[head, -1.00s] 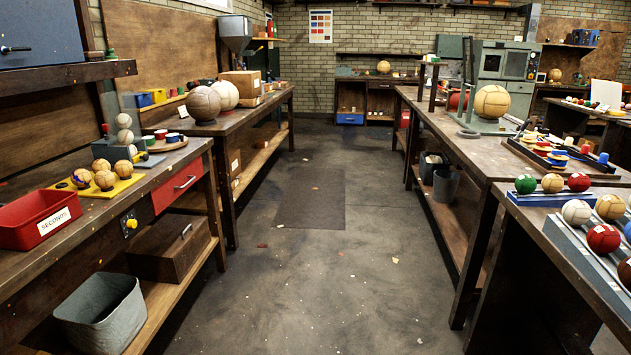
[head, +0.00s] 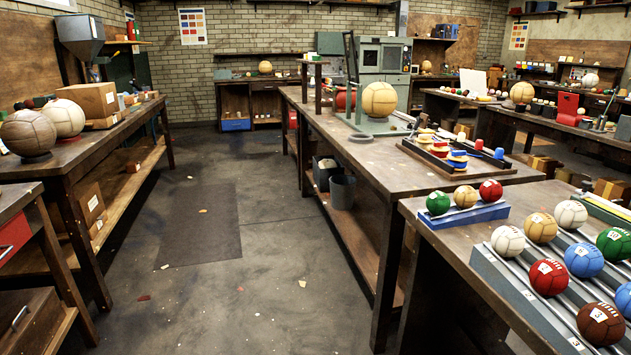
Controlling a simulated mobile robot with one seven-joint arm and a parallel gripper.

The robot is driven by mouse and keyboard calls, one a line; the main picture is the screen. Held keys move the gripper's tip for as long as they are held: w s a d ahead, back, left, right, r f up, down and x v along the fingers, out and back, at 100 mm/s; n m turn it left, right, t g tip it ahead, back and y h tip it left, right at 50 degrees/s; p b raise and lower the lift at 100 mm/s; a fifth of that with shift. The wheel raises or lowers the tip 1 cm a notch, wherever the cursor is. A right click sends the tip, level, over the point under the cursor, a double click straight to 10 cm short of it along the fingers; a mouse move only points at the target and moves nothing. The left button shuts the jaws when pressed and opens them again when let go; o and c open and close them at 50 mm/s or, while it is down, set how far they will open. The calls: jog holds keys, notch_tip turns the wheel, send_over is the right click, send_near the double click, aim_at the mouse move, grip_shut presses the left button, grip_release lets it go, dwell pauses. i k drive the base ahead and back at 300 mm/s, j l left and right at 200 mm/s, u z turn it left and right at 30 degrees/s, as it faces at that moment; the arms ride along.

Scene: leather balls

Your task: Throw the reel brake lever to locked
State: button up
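I cannot pick out a reel or a brake lever for certain. On the middle right bench, a grey-green stand (head: 381,125) with a tall upright holds a large tan ball (head: 379,99). A thin dark handle (head: 417,122) sticks up at the right of this stand; I cannot tell what it works. On the far right bench, a red box-shaped device (head: 568,109) stands beside a small grey fixture with a thin rod (head: 606,113), too small to read. My gripper is not in view.
A clear aisle (head: 235,285) runs between the left bench (head: 118,131) and the middle right bench (head: 352,150). A nearer right bench (head: 432,232) carries a sloped ball rack (head: 500,275). A grey bucket (head: 342,192) sits under the middle right bench. Small scraps lie on the floor.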

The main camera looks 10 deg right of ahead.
aim_at(415, 128)
jog(key=i+l+z, duration=0.1)
jog(key=i+z, duration=0.25)
jog(key=i, duration=0.15)
jog(key=i+j+z, duration=0.1)
jog(key=i+z, duration=0.3)
jog(key=i, duration=0.6)
jog(key=i+j, duration=0.4)
